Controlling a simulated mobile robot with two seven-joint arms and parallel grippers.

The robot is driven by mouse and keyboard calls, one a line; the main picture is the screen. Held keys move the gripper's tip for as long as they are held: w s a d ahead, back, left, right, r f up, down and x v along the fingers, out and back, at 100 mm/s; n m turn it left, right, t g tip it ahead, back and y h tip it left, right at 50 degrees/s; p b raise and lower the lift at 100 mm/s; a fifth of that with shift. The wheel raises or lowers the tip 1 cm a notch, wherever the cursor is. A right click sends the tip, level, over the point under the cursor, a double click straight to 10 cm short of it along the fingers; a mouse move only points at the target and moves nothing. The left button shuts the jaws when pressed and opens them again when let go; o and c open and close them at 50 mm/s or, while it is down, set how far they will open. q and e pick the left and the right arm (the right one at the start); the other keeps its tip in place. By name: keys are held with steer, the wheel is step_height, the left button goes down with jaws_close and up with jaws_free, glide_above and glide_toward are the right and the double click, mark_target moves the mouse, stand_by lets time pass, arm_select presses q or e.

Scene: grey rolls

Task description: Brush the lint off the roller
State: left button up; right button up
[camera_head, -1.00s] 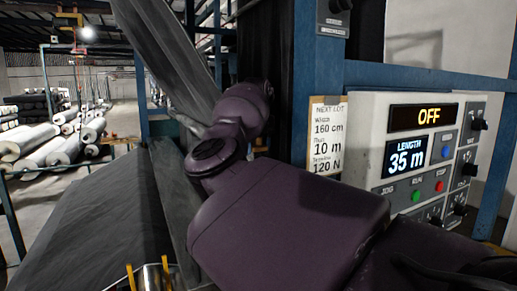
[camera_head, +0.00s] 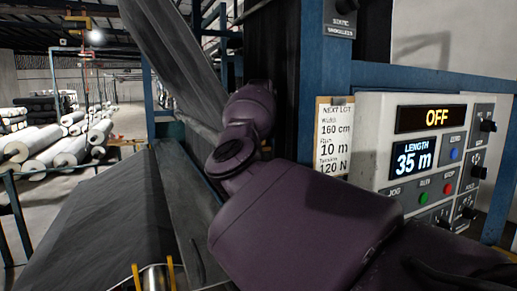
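A grey roller (camera_head: 196,125) shows in part at the dark fabric web (camera_head: 172,55); my purple arm, coming in from the right, covers its right end. Any lint on it is too small to make out. No brush is recognizable. The arm reaches forward to the fabric, and its gripper is hidden beyond the arm links.
The control box (camera_head: 370,130) on the right reads OFF and 35 m, with a paper note (camera_head: 337,138) beside it. Blue frame posts (camera_head: 309,75) stand close to my arm. Dark fabric (camera_head: 100,225) fills the lower left. Pale rolls (camera_head: 70,152) lie farther back.

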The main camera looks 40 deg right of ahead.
mark_target(268, 151)
steer(key=shift+s+a+r+p, duration=0.1)
steer(key=shift+s+a+p, duration=0.1)
steer(key=shift+s, duration=0.2)
steer(key=shift+s+a+p, duration=0.1)
steer(key=shift+s+p, duration=0.1)
steer(key=shift+s, duration=0.2)
steer(key=shift+s+a, duration=0.3)
steer(key=shift+s, duration=0.55)
steer(key=shift+s+a, duration=0.25)
steer(key=shift+s, duration=0.6)
steer(key=shift+s+a, duration=0.25)
steer(key=shift+s, duration=0.6)
steer(key=shift+s+a, duration=0.25)
steer(key=shift+s, duration=0.6)
steer(key=shift+s+a+f, duration=0.15)
steer(key=shift+s+a, duration=0.1)
steer(key=shift+s, duration=0.45)
steer(key=shift+s+a+f, duration=0.1)
steer(key=shift+s+a, duration=0.15)
steer(key=shift+s, duration=0.45)
steer(key=shift+r, duration=3.1)
steer(key=shift+d, duration=0.1)
